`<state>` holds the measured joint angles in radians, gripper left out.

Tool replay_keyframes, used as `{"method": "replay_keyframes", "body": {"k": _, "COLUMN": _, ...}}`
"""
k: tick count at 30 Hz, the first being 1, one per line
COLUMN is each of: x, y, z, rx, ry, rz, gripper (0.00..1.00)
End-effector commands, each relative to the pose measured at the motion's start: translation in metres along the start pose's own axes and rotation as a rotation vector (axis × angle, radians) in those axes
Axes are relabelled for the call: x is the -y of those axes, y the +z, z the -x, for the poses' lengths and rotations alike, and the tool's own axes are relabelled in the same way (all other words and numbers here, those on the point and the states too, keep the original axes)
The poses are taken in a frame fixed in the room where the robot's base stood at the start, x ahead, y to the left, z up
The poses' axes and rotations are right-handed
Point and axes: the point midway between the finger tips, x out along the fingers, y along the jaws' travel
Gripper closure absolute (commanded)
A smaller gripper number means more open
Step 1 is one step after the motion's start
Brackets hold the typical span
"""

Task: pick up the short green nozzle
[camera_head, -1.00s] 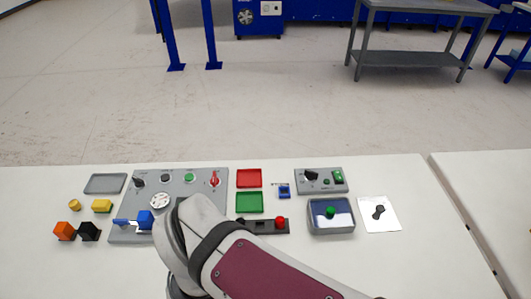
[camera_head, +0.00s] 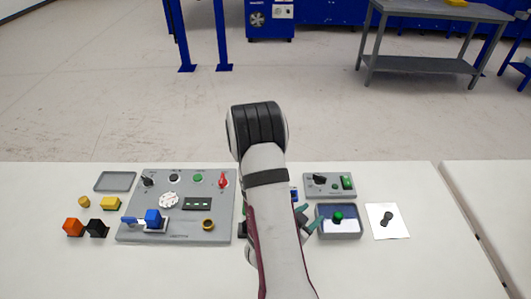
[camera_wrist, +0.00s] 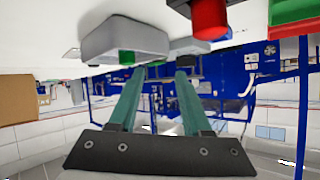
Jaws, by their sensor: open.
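The short green nozzle (camera_head: 338,216) stands upright in the grey-rimmed box with a blue-grey top (camera_head: 338,234), right of my arm. In the upside-down wrist view, a green piece (camera_wrist: 127,58), probably the nozzle, hangs below a grey box (camera_wrist: 120,38), just beyond the left fingertip. My gripper (camera_wrist: 158,75) is open, its two teal fingers apart with nothing held between them. In the head view, part of a teal finger shows beside my arm, left of the box and close to it. My arm hides the rest of the gripper.
A grey panel with a black knob and green switch (camera_head: 329,185) stands behind the box. A white plate with a black piece (camera_head: 387,220) lies right. A large control panel (camera_head: 185,238) and small blocks lie left. The red knob (camera_wrist: 208,18) is near in the wrist view.

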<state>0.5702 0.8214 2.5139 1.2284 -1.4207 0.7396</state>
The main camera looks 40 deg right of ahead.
Motion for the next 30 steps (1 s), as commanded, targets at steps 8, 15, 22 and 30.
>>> {"method": "replay_keyframes", "body": {"k": 8, "x": -0.053, "y": 0.003, "z": -0.022, "rx": -0.115, "ry": 0.099, "rz": 0.121, "gripper": 0.51}}
{"method": "replay_keyframes", "body": {"k": 15, "x": -0.056, "y": -0.003, "z": -0.067, "rx": -0.116, "ry": 0.097, "rz": 0.120, "gripper": 0.51}}
{"method": "replay_keyframes", "body": {"k": 22, "x": -0.056, "y": -0.005, "z": -0.086, "rx": -0.114, "ry": 0.093, "rz": 0.124, "gripper": 0.51}}
{"method": "replay_keyframes", "body": {"k": 30, "x": -0.056, "y": -0.005, "z": -0.086, "rx": -0.114, "ry": 0.092, "rz": 0.124, "gripper": 0.78}}
